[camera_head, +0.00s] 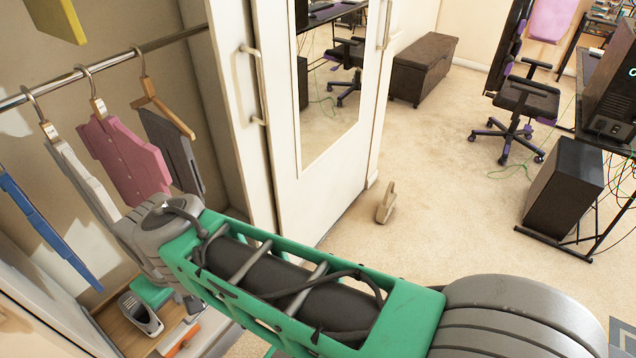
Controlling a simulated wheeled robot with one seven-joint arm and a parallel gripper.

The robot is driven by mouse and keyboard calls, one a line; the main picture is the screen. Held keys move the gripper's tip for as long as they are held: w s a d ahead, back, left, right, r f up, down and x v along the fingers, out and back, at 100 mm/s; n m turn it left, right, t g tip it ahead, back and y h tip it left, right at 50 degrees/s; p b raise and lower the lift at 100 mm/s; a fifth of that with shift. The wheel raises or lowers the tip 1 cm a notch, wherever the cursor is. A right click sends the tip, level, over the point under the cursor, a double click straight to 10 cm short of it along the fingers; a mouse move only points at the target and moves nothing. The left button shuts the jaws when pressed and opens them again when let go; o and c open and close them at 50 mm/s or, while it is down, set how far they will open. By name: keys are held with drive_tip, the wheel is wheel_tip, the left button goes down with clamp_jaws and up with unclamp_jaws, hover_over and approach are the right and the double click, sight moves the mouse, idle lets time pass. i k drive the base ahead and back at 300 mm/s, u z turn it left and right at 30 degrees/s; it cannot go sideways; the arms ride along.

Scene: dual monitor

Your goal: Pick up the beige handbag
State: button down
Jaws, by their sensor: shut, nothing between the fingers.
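A small beige bag-like object with a handle loop (386,204) stands on the carpet just right of the mirrored wardrobe door. It looks like the beige handbag, upright and with nothing touching it. My green and grey arm crosses the lower part of the view and reaches left toward the open wardrobe. My gripper's fingers do not show; the arm's end is hidden behind its own links at the lower left. No part of my arm touches the bag in this view.
The open wardrobe holds a rail (130,64) with several hanging clothes, including a pink shirt (125,155). The mirrored door (345,160) stands left of the bag. A black computer tower (565,190) and office chair (525,105) are at right. Carpet (450,215) between is clear.

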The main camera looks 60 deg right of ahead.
sight(386, 207)
drive_tip(key=z, duration=1.35)
drive_tip(key=i, duration=0.35)
drive_tip(key=z, duration=2.35)
drive_tip(key=i, duration=2.3)
drive_tip(key=u, duration=3.9)
drive_tip(key=i, duration=0.15)
drive_tip(key=u, duration=0.1)
